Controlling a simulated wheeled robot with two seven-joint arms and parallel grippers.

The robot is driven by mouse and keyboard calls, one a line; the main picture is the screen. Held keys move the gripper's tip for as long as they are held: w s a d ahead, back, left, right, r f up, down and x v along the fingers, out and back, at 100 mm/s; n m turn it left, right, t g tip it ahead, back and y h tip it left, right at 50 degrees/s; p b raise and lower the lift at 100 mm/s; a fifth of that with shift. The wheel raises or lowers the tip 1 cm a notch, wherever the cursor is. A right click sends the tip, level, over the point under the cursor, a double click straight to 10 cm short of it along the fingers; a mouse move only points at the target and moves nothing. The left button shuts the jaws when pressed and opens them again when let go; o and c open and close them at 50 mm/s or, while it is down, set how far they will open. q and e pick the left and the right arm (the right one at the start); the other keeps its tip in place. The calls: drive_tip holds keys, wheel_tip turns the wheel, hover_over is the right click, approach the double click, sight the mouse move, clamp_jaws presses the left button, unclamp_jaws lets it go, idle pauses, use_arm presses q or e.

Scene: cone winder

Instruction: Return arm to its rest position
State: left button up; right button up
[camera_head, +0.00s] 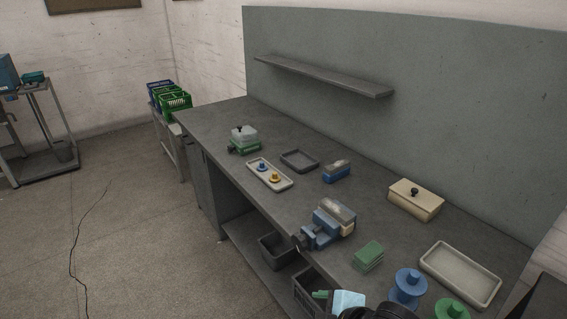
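Neither of my grippers shows clearly in the head view. A dark rounded part cuts in at the bottom edge, right of centre, and may be a piece of my arm; no fingers can be made out on it. The grey workbench (225,128) runs from the back left to the front right. On it stands a blue machine (322,228) with a dark knob at its front edge, and nothing of mine is seen touching it.
Along the bench are a green-based device (243,139), a light tray (283,184) with blue and yellow pieces, a dark tray (299,161), a blue block (336,171), a cream box (416,198), green pads (369,255), a blue spool (408,288) and a pale tray (461,274).

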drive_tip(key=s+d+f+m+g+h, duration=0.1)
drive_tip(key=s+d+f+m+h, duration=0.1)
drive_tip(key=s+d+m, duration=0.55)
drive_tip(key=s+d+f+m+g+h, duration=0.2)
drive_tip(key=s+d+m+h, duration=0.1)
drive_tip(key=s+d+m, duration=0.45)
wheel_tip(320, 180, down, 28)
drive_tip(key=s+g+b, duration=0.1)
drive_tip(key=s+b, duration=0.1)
drive_tip(key=b, duration=0.2)
use_arm(q)
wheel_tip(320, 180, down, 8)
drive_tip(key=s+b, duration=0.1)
drive_tip(key=b, duration=0.3)
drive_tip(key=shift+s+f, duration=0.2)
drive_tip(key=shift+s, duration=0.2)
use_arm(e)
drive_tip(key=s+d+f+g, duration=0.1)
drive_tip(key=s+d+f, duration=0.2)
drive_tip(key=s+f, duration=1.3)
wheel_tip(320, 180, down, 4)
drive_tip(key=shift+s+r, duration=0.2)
